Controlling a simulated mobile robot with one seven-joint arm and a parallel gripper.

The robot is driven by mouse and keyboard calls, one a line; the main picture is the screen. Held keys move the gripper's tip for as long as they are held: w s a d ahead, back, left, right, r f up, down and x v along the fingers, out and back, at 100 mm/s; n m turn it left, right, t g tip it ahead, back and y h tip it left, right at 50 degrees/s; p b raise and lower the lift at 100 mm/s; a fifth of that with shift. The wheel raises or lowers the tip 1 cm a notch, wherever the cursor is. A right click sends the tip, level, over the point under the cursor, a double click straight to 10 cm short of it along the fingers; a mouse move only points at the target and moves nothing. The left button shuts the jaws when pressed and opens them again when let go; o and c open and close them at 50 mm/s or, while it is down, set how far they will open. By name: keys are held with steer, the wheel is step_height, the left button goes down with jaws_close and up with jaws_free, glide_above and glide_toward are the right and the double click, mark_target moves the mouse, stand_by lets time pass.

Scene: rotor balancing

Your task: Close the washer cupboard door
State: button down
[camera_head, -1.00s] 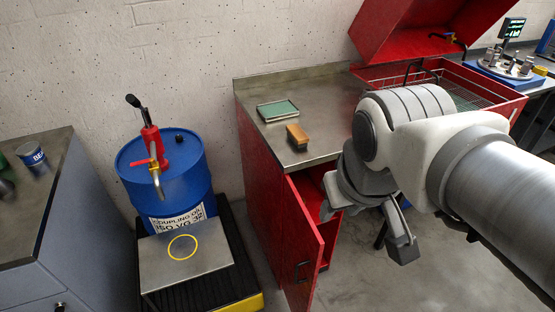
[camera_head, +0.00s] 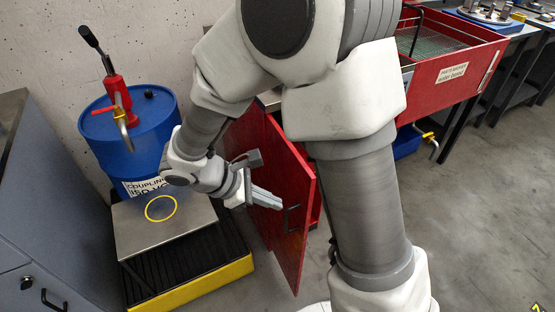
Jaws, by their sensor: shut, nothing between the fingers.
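The red washer cupboard door (camera_head: 296,245) stands open at the middle of the head view, its dark bar handle (camera_head: 290,218) on the face towards the left. My gripper (camera_head: 278,203) is shut and empty. It is in front of that outer face, its fingertips close to the handle; I cannot tell whether they touch the door. The cupboard (camera_head: 235,137) is mostly hidden behind my arm, and so is its opening.
A blue drum (camera_head: 150,135) with a red pump stands at left, behind a metal stand (camera_head: 150,235) on a yellow-edged black pallet (camera_head: 200,284). A grey cabinet (camera_head: 50,240) is at far left. A red parts washer (camera_head: 450,75) is at right. Floor at right is clear.

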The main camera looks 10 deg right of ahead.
steer(key=a+f+n+t+b, duration=0.15)
steer(key=a+f+n, duration=0.25)
steer(key=f, duration=0.6)
steer(key=b, duration=0.4)
glide_toward(304, 226)
step_height(304, 226, down, 5)
steer(key=d, duration=0.2)
steer(key=shift+w+d+r+h, duration=0.15)
steer(key=shift+w+d+h, duration=0.1)
steer(key=shift+d, duration=0.2)
steer(key=shift+w+d+r+h, duration=0.15)
steer(key=shift+w+d, duration=0.15)
steer(key=shift+d, duration=0.15)
steer(key=shift+d, duration=0.1)
